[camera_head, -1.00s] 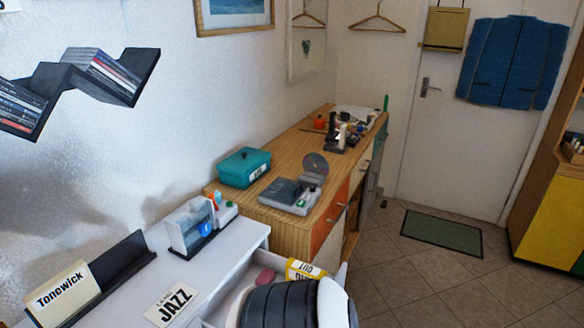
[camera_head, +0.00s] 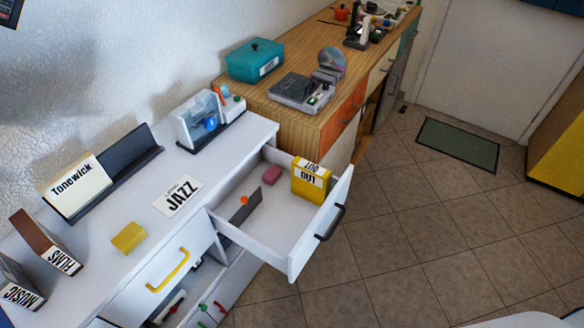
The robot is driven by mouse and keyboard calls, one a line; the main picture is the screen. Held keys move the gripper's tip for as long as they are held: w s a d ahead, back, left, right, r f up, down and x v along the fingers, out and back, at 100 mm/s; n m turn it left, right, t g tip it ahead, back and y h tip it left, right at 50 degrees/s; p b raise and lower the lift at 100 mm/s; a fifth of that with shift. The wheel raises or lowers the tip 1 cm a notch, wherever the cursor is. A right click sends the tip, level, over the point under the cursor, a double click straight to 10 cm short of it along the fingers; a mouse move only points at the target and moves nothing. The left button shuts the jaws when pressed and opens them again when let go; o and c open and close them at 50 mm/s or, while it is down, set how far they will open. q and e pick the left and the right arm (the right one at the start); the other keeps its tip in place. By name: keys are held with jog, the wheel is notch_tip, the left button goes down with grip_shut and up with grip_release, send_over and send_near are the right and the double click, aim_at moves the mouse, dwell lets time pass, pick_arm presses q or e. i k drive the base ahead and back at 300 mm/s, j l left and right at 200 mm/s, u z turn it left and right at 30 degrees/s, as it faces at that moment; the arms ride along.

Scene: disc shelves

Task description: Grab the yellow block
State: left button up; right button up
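A small yellow block (camera_head: 129,237) lies on the white cabinet top (camera_head: 108,272), left of the JAZZ card and just above the front with the yellow handle. Nothing covers it. A larger yellow box marked OUT (camera_head: 309,184) stands in the open white drawer to the right. Neither of my grippers is in view, so I cannot see whether they are open or shut.
The white drawer (camera_head: 292,262) sticks out over the floor with a pink block (camera_head: 271,175) inside. A JAZZ card (camera_head: 178,195), a Tonewick sleeve (camera_head: 75,187) and a brown FILMS divider (camera_head: 45,240) surround the yellow block.

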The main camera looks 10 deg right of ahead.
aim_at(311, 181)
jog(key=z, duration=0.5)
jog(key=u, duration=0.4)
jog(key=i+l+u, duration=0.1)
jog(key=l+u, duration=0.2)
jog(key=u, duration=0.15)
jog(key=i+l+u, duration=0.1)
jog(key=l+u, duration=0.2)
jog(key=u, duration=0.2)
jog(key=l+u, duration=0.7)
jog(key=u, duration=0.2)
